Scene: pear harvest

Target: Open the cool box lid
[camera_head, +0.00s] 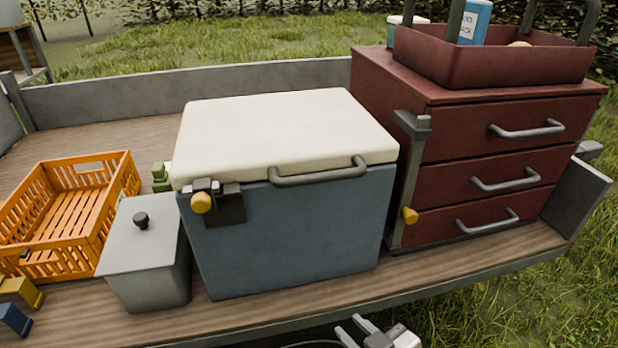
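The cool box (290,235) has a blue-grey body and stands in the middle of the wooden trailer bed. Its cream lid (285,130) lies flat and closed on top. A grey bar handle (320,174) sits at the lid's front edge, right of centre. A dark latch with a yellow knob (201,203) is on the front at the upper left; I cannot tell if it is fastened. My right gripper (352,326) is at the bottom edge, below and in front of the box, partly cut off. Its two fingers appear apart and empty. My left gripper is not in view.
A grey lidded bin (150,260) and an orange crate (75,195) stand left of the box. A red drawer cabinet (470,150) stands close on the right, with a red tote (490,62) on top. Open grass lies in front at the right.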

